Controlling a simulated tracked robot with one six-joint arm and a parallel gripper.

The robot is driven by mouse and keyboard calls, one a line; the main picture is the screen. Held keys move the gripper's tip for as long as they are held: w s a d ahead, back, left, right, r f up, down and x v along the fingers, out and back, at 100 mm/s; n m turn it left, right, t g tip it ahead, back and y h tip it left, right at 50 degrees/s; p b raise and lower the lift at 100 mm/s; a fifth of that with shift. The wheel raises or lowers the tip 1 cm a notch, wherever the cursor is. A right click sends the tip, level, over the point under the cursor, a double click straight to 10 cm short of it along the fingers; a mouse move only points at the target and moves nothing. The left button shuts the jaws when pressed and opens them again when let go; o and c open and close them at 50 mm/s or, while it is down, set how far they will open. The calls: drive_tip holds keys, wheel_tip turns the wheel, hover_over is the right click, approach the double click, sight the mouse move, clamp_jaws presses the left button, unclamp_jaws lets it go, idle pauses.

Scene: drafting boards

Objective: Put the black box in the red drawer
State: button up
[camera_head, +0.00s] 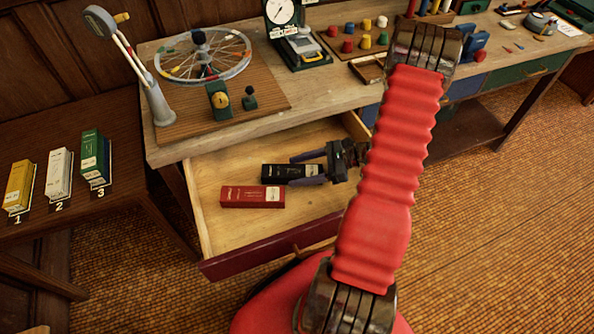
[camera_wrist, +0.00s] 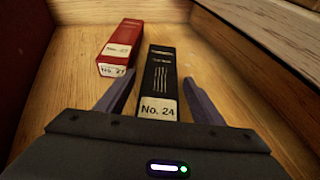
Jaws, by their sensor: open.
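The black box (camera_head: 284,173) lies flat inside the open red drawer (camera_head: 262,251), on its wooden floor. In the wrist view the black box (camera_wrist: 159,82) carries a "No. 24" label on its near end. My gripper (camera_head: 307,169) is low in the drawer at the right end of the black box. In the wrist view my gripper's fingers (camera_wrist: 162,100) are open, one on each side of the box's near end, with visible gaps. A red box (camera_head: 252,196) lies beside the black one in the drawer; it also shows in the wrist view (camera_wrist: 121,46).
Yellow, white and green boxes (camera_head: 96,157) stand on a side table at the left. The desk (camera_head: 250,137) above the drawer holds a wheel model (camera_head: 203,55), a scale and coloured pegs. The drawer floor has bare room around the boxes.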

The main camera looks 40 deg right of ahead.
drive_tip(key=shift+r, duration=0.1)
drive_tip(key=v, duration=1.2)
idle(0.5)
drive_tip(key=shift+w+a+r+n, duration=0.15)
drive_tip(key=shift+a+r+n, duration=0.15)
drive_tip(key=shift+a+r, duration=0.15)
drive_tip(key=s+a+r+n+h, duration=0.1)
drive_tip(key=a+r+n+h, duration=0.2)
drive_tip(key=a+r+n, duration=0.5)
drive_tip(key=s+a+r+n+g+h, duration=0.1)
drive_tip(key=a+r+n+h, duration=0.3)
drive_tip(key=a+r+n, duration=0.4)
drive_tip(key=s+a+r+n+g+h, duration=0.1)
drive_tip(key=s+a+r+n+h, duration=0.2)
drive_tip(key=a+r+n, duration=0.5)
drive_tip(key=shift+s+a+r+n+h, duration=0.2)
drive_tip(key=shift+a+r+n+h, duration=0.2)
drive_tip(key=shift+a+r, duration=1.5)
